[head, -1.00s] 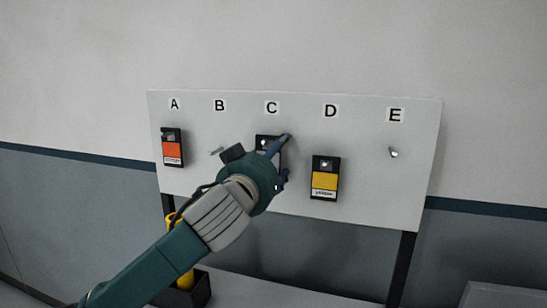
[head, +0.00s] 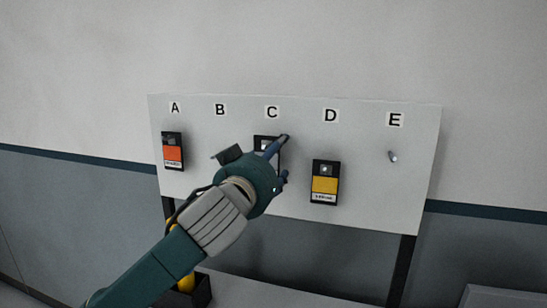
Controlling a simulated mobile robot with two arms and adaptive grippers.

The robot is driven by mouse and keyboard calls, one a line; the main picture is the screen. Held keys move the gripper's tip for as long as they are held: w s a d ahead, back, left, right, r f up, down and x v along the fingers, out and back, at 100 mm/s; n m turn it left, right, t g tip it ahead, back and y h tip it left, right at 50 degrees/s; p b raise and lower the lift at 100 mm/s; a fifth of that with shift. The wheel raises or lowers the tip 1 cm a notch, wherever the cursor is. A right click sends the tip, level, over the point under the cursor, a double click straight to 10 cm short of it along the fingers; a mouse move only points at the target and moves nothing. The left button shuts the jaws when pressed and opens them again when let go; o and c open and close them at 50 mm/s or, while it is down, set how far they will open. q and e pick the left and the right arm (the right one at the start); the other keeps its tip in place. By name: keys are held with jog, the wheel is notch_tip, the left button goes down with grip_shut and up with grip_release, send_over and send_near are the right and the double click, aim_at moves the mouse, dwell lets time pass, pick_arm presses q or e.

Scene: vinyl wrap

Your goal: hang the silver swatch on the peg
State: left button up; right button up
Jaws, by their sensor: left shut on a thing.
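My left gripper (head: 281,163) is in front of the board under letter C, shut on a swatch (head: 266,142) with a black frame. Only the swatch's top edge and part of its upper area show; my gripper hides its colour panel. It is in the place of the silver swatch, but I cannot see silver. I cannot tell whether its hole is around a peg, since the peg at C is hidden. The peg under E (head: 393,156) is bare. My right gripper is not in view.
The white board (head: 360,218) carries letters A to E. An orange swatch (head: 172,152) hangs under A and a yellow swatch (head: 325,184) under D. A dark bin (head: 199,292) with something yellow stands below left.

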pick_arm(q)
jog(key=shift+v, duration=2.45)
